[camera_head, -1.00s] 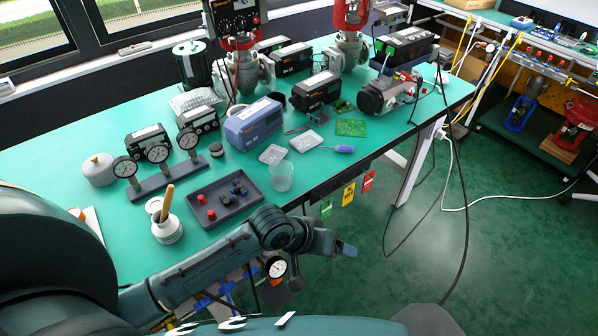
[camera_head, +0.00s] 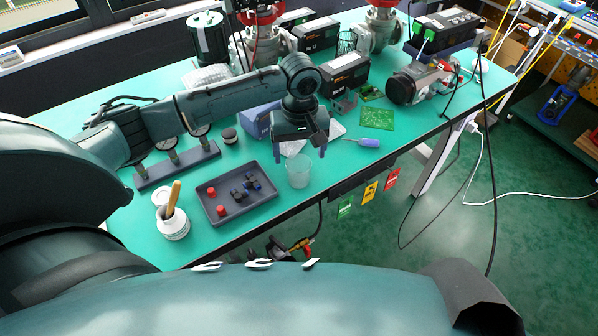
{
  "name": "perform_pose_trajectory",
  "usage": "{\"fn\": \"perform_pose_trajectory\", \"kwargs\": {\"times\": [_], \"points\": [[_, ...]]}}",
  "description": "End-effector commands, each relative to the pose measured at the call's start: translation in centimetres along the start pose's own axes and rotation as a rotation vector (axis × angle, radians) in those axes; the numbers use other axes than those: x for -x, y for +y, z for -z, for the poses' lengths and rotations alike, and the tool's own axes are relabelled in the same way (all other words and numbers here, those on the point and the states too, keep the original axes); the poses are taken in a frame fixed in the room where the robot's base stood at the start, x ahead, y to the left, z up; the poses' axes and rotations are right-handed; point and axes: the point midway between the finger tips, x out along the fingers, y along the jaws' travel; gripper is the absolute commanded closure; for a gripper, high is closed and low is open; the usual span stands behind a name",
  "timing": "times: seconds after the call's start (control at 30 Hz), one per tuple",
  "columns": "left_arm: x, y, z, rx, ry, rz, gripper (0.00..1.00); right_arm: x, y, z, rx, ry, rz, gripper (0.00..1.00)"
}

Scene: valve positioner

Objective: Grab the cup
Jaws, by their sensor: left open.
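The cup (camera_head: 298,173) is a small translucent tumbler. It stands upright near the front edge of the green table (camera_head: 250,222), just right of the dark tray. My left gripper (camera_head: 299,153) is above and slightly behind the cup in the picture, pointing down. Its two fingers are spread apart, one toward each side of the cup's rim. Nothing is held between them. I cannot tell whether a finger touches the cup. My right gripper is not in view.
A white pot (camera_head: 173,226) holds a wooden-handled tool.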

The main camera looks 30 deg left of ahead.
Motion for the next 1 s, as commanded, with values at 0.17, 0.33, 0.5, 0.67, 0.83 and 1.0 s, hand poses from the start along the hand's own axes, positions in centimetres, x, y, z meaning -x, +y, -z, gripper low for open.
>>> {"fn": "perform_pose_trajectory", "kwargs": {"times": [0.17,0.33,0.5,0.67,0.83,1.0], "points": [[-1.6,0.1,0.0,-0.002,0.001,-0.002,0.21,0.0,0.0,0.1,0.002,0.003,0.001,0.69],[-3.3,-0.2,0.0,-0.003,0.001,0.001,0.21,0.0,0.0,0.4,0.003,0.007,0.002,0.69],[-5.9,-0.2,0.0,-0.003,0.001,-0.001,0.21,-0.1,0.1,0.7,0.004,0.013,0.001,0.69],[-6.9,-0.2,0.1,-0.003,0.002,-0.003,0.21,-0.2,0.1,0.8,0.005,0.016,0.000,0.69],[-6.9,-0.2,0.1,-0.004,0.003,-0.003,0.21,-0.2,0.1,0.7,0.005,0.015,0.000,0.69],[-6.9,-0.2,0.1,-0.004,0.002,-0.003,0.32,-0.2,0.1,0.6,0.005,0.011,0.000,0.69]]}}
